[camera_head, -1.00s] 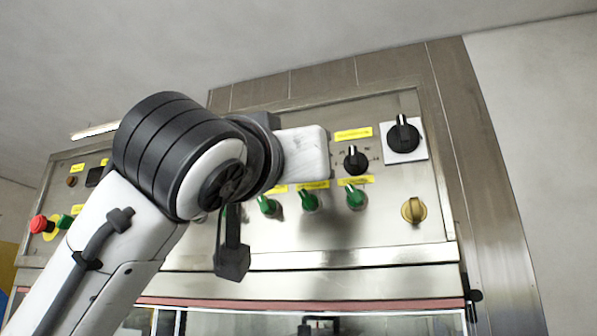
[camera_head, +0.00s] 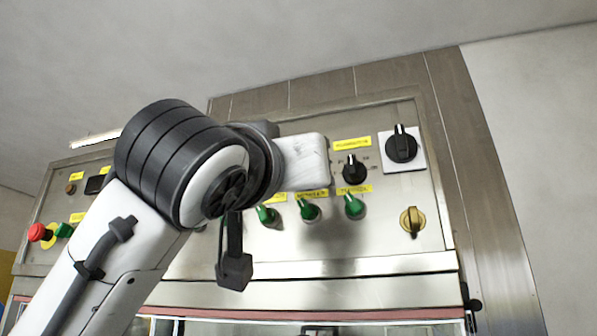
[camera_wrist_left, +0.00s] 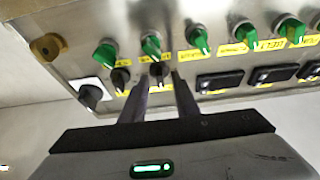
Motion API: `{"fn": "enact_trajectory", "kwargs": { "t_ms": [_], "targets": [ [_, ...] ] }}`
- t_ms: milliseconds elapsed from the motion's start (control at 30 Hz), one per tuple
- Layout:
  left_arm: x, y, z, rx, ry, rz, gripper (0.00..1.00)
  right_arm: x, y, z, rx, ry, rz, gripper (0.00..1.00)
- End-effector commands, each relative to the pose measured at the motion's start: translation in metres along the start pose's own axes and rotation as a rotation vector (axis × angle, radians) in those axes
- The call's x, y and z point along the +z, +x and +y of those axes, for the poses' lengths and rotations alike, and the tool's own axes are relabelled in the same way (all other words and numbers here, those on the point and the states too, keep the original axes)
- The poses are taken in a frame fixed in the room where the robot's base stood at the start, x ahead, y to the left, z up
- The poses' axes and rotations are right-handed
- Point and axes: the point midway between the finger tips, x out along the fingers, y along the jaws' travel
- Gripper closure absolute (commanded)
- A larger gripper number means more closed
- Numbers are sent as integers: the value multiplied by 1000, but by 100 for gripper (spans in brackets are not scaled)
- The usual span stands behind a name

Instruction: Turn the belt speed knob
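The steel control panel carries several knobs, and its label lettering is too blurred for me to tell which one is belt speed. My left gripper (camera_wrist_left: 159,84) is open in the left wrist view, its two dark fingers on either side of a small black knob (camera_wrist_left: 158,70). I cannot tell whether they touch it. A second small black knob (camera_wrist_left: 121,79) is just left of the fingers; it also shows in the head view (camera_head: 354,168). In the head view my left arm's wrist hides the knob between the fingers. My right gripper is not in view.
A large black rotary switch (camera_head: 402,146) on a white plate and a yellow knob (camera_head: 412,220) are at the panel's right. Green knobs (camera_head: 355,206) line the row below. A red button (camera_head: 38,232) is at far left. Black rocker switches (camera_wrist_left: 220,81) lie right of the fingers.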

Motion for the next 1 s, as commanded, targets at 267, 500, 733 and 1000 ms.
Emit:
{"fn": "enact_trajectory", "kwargs": {
  "t_ms": [267,500,733,1000],
  "targets": [
    [3,-44,1,4,0,4,72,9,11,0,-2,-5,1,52],
    [1,-87,0,2,-1,4,72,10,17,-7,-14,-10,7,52],
    [0,-101,0,0,0,1,72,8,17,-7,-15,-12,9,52],
    [0,-101,0,0,0,1,72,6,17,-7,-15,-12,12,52]
  ]
}}
